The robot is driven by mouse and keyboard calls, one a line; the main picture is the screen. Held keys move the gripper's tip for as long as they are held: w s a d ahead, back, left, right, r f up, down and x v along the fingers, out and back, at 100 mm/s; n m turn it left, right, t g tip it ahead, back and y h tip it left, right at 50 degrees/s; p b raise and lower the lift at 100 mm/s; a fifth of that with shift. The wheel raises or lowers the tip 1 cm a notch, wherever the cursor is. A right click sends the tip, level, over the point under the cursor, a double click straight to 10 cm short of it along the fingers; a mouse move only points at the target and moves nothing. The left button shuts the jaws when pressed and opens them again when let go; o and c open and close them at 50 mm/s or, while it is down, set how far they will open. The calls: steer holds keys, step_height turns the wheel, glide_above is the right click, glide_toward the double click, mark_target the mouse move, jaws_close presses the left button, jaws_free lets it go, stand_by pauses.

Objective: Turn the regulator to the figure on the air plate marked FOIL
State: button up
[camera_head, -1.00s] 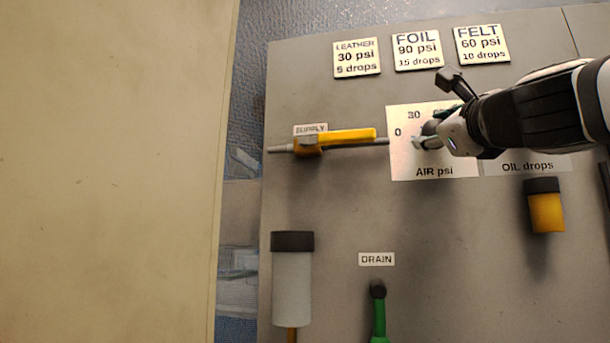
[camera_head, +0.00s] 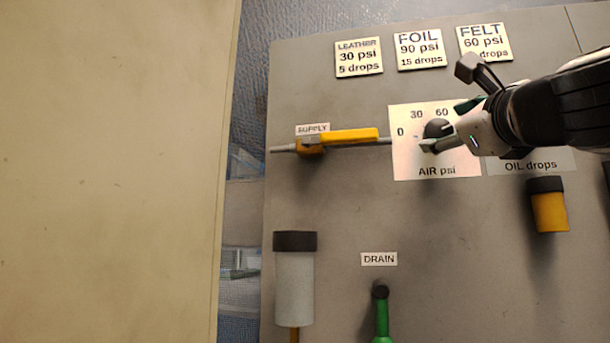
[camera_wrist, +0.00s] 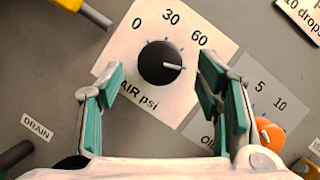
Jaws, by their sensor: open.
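The regulator is a round black knob (camera_wrist: 160,62) on the white AIR psi plate (camera_wrist: 211,28). Its white pointer line points right and slightly down in the wrist view, past the 60 mark. The figures 0, 30 and 60 show; any figure beyond 60 is hidden behind my right finger. In the head view the knob (camera_head: 436,129) is partly covered by my gripper (camera_head: 445,140). My gripper is open, its green-padded fingers (camera_wrist: 160,75) on either side of the knob with visible gaps. The FOIL plate (camera_head: 419,50) reads 90 psi, 15 drops.
LEATHER (camera_head: 358,57) and FELT (camera_head: 484,43) plates flank FOIL. A yellow supply lever (camera_head: 350,136) is left of the dial. The OIL drops label (camera_head: 530,165) and an orange knob (camera_wrist: 268,133) are to the right. A green drain handle (camera_head: 382,318) is below.

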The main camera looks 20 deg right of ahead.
steer(key=v, duration=0.8)
steer(key=shift+w, duration=0.1)
